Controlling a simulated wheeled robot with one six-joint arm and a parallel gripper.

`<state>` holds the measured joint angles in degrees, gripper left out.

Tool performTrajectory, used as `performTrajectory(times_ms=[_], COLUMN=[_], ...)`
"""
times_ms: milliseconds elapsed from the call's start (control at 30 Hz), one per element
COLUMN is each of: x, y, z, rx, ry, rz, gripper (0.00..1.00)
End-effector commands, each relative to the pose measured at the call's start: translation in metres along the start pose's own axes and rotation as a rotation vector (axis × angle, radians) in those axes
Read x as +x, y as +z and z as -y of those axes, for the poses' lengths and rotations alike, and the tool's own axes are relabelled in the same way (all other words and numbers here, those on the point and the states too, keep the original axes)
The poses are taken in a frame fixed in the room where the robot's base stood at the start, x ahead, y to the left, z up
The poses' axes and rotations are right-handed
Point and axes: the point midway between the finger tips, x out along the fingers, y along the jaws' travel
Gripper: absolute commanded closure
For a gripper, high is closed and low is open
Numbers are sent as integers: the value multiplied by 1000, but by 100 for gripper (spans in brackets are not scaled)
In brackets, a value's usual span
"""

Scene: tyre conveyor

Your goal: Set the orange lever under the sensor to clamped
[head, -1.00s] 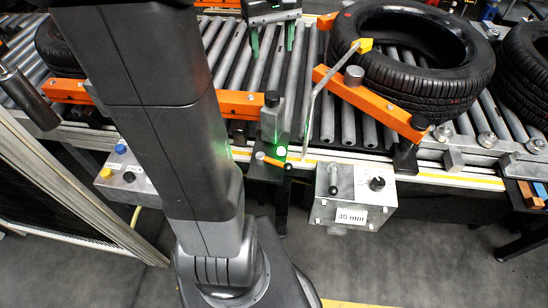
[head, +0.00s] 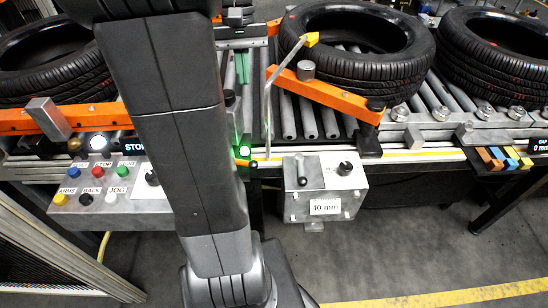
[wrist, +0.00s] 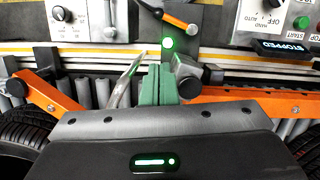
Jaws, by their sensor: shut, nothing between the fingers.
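I cannot tell which marked setting the lever is at.
A grey box marked 40 mm (head: 325,188) stands right of the lever. A button panel (head: 110,195) is at the left. A thin metal rod (wrist: 128,78) and a grey post with a black knob (wrist: 187,78) flank my fingers. Orange guide bars (head: 330,95) and tyres (head: 355,45) lie behind.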

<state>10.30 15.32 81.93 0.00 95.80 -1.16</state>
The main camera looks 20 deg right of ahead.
Motion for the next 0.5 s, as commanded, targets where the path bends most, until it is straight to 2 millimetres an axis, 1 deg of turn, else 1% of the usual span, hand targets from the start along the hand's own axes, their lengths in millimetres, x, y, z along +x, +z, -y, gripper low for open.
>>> performTrajectory(times_ms=[100, 367, 500], x=[3, 2, 7], y=[-1, 0, 0], z=[5, 5, 5], rx=[7, 8, 8], ry=[3, 3, 3], rz=[11, 12, 13], gripper=[100, 100, 100])
